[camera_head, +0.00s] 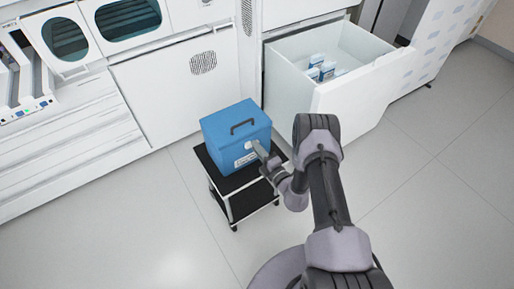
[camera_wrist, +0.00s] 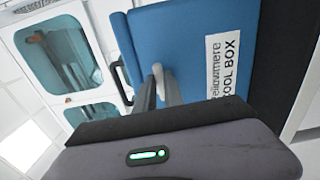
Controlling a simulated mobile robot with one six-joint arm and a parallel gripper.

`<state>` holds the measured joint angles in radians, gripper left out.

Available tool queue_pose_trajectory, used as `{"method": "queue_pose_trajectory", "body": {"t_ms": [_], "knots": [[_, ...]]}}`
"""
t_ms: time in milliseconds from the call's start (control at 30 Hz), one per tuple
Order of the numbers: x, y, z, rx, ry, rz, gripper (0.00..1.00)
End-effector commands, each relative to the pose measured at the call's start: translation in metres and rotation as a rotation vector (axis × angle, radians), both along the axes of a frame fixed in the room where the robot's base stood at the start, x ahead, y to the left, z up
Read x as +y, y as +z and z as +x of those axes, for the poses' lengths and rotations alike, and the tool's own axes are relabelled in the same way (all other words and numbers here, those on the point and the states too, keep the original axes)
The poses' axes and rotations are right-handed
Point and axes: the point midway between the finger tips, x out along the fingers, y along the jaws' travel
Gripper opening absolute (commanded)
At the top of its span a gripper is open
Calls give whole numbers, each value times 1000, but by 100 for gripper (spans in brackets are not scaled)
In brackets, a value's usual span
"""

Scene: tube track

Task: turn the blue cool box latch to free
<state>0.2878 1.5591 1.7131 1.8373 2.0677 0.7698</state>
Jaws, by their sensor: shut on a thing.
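The pale latch (camera_wrist: 158,72) is on the box's front, near the lid edge. My gripper (camera_head: 258,148) reaches the front of the box from the right. In the wrist view its two dark fingers (camera_wrist: 161,88) are closed around the latch. The fingers partly hide the latch, so its exact angle is hard to tell.
The cart (camera_head: 236,188) has a black top and a lower shelf. Behind it are white cabinets (camera_head: 180,85). An open white drawer (camera_head: 333,100) at the right holds several blue-and-white packs (camera_head: 321,68). The grey floor (camera_head: 150,235) in front is clear.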

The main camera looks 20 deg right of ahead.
Motion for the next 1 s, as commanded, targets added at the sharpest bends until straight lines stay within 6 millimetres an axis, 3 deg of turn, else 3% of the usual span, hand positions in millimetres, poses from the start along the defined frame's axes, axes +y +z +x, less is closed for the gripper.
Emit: {"method": "queue_pose_trajectory", "body": {"t_ms": [633, 667, 767, 1000], "knots": [[1, -2, -1, 16, 3, 42, 0], [1, -2, -1, 16, 3, 42, 16], [1, -2, -1, 16, 2, 41, 35], [0, -1, 0, 13, 1, 41, 35]]}}
